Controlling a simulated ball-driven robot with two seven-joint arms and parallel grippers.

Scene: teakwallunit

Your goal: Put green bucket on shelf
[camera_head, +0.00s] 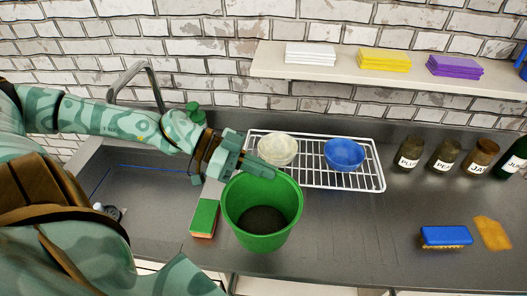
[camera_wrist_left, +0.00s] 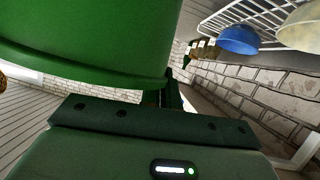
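The green bucket (camera_head: 262,232) stands upright and open-topped on the dark counter in the head view. Its outer wall fills the upper left of the left wrist view (camera_wrist_left: 75,45). My left gripper (camera_head: 262,169) is at the bucket's back rim, its fingers reaching over or against it. Whether the fingers are closed on the rim cannot be made out. The pale shelf (camera_head: 300,73) runs along the brick wall at the upper right, with free stretches between the towel stacks. My right gripper is not in view.
White (camera_head: 310,54), yellow (camera_head: 384,60) and purple (camera_head: 455,67) towel stacks lie on the shelf. A wire rack (camera_head: 376,180) holds a cream bowl (camera_head: 277,149) and a blue bowl (camera_head: 344,155). A green sponge (camera_head: 204,217) lies left of the bucket. Jars (camera_head: 410,153) and a blue brush (camera_head: 446,235) stand right.

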